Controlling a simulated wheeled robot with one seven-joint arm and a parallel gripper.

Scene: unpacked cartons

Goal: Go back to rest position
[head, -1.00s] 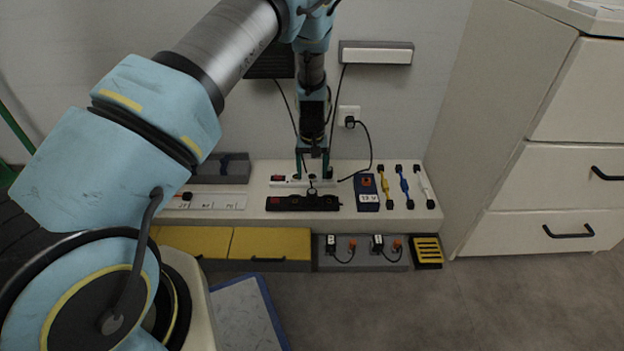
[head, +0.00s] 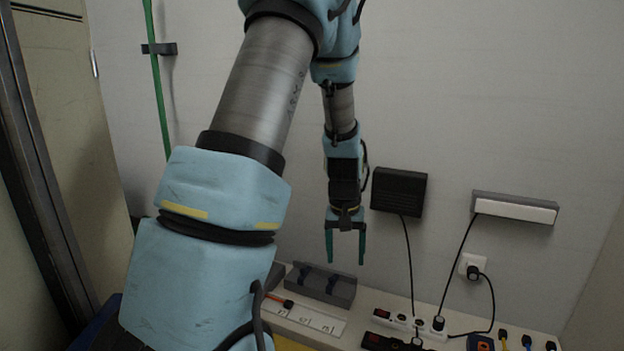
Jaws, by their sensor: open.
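My gripper (head: 345,250) hangs at the end of my arm, pointing down, with its two green fingers apart and nothing between them. It is in the air in front of the wall, above and in front of a grey holder (head: 325,288) on the white bench. A white power strip (head: 405,322) with plugs in it lies on the bench to the right, clear of the gripper. A black power strip (head: 385,342) lies in front of it, partly cut off by the picture's lower edge.
A black box (head: 399,192) and a grey-white unit (head: 514,208) are on the wall, with cords hanging down. A wall socket (head: 472,265) holds a plug. A green pole (head: 157,90) stands at the left. Free air surrounds the gripper.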

